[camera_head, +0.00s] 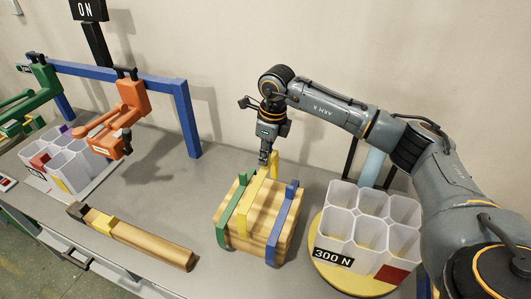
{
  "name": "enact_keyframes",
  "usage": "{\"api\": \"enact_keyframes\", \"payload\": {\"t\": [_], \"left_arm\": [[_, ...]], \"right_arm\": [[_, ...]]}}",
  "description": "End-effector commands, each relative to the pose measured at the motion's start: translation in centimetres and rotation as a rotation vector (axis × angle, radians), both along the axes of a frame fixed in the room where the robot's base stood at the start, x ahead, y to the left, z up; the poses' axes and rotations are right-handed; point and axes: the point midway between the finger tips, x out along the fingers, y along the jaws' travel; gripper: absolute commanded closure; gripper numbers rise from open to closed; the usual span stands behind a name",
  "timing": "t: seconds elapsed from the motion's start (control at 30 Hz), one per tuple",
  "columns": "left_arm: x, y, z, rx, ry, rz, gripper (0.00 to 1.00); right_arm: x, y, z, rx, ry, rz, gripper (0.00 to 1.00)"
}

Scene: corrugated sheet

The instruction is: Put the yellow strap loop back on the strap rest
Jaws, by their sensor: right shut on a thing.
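A wooden block (268,251) stands on the grey bench, with green (231,216), yellow (254,198) and blue (284,222) straps across it. My right gripper (266,157) points down just above the block's back edge and is shut on the upper end of the yellow strap loop. The loop still lies over the block's top; its far side is hidden. My left gripper is not in view.
A white multi-cell container (345,228) marked "300 N" stands on a yellow round base (336,277) close right of the block. At left, orange (130,100) and green (45,84) tools hang on a blue frame (184,110) over another white container (72,165).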

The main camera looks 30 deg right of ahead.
Motion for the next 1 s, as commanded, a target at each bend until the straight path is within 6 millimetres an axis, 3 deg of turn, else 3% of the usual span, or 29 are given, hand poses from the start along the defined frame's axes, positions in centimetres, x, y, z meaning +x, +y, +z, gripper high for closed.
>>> {"api": "enact_keyframes", "payload": {"t": [1.0], "left_arm": [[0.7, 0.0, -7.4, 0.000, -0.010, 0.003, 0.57]], "right_arm": [[0.0, 0.0, -9.4, 0.001, -0.001, -0.001, 1.00]]}}
